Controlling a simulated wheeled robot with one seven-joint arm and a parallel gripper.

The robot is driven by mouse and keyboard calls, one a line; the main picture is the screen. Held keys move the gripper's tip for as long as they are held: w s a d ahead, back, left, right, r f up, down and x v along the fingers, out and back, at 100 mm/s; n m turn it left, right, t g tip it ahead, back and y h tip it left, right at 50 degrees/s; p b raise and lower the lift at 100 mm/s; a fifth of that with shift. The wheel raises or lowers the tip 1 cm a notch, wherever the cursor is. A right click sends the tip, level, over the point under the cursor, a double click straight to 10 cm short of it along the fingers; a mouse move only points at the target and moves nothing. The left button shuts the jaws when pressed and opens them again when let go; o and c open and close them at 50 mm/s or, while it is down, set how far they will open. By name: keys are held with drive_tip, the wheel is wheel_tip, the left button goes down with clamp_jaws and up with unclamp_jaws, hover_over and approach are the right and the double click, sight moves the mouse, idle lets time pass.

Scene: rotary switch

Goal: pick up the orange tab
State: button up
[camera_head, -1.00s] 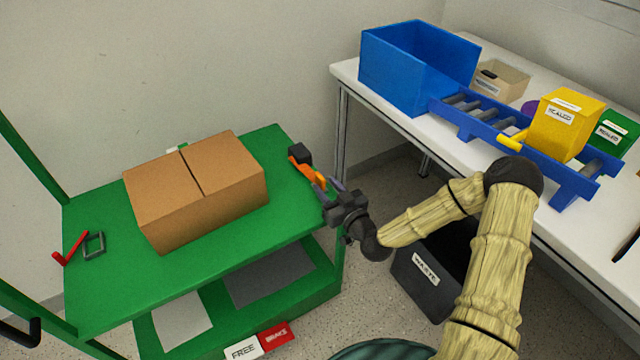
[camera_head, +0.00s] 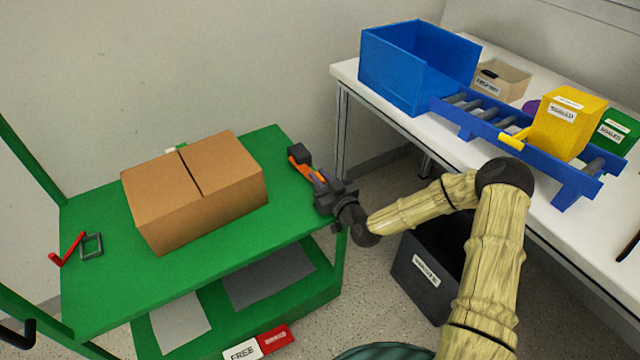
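The orange tab (camera_head: 301,165) lies at the right edge of the green cart's upper shelf (camera_head: 105,290), with a dark block (camera_head: 299,153) at its far end. My gripper (camera_head: 319,183) reaches in from the right, its fingers at the near end of the orange tab. Orange shows between and beside the fingers. The fingers are small and partly overlap the tab, so I cannot tell whether they touch it or have closed on it.
A cardboard box (camera_head: 195,190) fills the middle of the shelf, left of the tab. A red hook-shaped piece (camera_head: 68,250) lies at the left. The white table (camera_head: 545,205) with a blue bin (camera_head: 400,75) stands right. A dark waste bin (camera_head: 420,275) is below my arm.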

clamp_jaws()
drive_tip(key=shift+r, duration=0.1)
drive_tip(key=shift+s+d+r, duration=0.1)
drive_tip(key=shift+d+r, duration=0.05)
drive_tip(key=shift+r, duration=0.05)
drive_tip(key=s+d+r+p, duration=0.3)
drive_tip(key=s+d+r, duration=0.4)
drive_tip(key=s, duration=0.4)
drive_tip(key=shift+s+d+r, duration=0.2)
drive_tip(key=shift+d+r, duration=0.05)
drive_tip(key=shift+d, duration=0.05)
